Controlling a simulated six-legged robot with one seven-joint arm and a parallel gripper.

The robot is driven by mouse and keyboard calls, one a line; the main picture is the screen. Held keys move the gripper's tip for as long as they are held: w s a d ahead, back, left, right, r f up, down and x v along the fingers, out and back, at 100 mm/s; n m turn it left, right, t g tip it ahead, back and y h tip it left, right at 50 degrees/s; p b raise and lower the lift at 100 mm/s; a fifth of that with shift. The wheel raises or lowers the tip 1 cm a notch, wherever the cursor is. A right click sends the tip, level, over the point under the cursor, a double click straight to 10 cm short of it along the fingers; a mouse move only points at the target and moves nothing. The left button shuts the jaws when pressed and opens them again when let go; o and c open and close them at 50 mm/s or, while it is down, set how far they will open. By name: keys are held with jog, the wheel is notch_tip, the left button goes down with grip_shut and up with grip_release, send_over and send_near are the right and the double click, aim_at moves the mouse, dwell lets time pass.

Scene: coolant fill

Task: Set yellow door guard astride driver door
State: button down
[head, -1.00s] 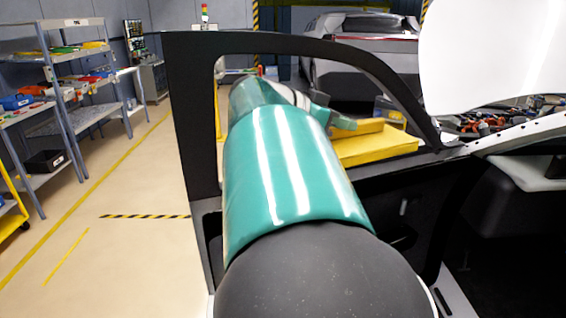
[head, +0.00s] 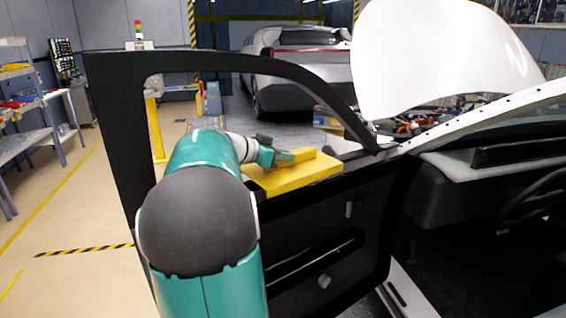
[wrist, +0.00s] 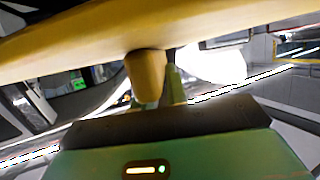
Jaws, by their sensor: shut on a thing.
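The yellow door guard (head: 300,178) is at the window sill of the open black driver door (head: 345,215) in the head view. Its flat yellow body lies over or just above the sill; I cannot tell whether it touches or straddles the door. My gripper (head: 287,157) is shut on the guard's raised yellow handle. In the wrist view the guard's underside or edge (wrist: 80,45) fills the top, with the handle (wrist: 146,75) at my fingers (wrist: 160,92). The guard's far side is hidden.
A raised white hood (head: 440,55) and engine bay stand behind the door at right. The car's interior and steering wheel (head: 530,195) are at right. A grey car (head: 300,65) is in the back. Shelves (head: 30,130) stand at left, with open floor between.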

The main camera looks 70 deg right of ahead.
aim_at(283, 167)
jog(key=shift+a+f, duration=0.1)
jog(key=shift+f, duration=0.9)
jog(key=shift+a+f, duration=0.1)
jog(key=shift+f, duration=0.65)
jog(key=c, duration=1.4)
grip_release()
jog(key=shift+f, duration=0.1)
jog(key=shift+r, duration=0.3)
jog(key=v, duration=0.4)
jog(key=r+v, duration=0.1)
jog(key=v, duration=0.3)
jog(key=shift+s+d, duration=0.1)
jog(key=shift+d, duration=0.1)
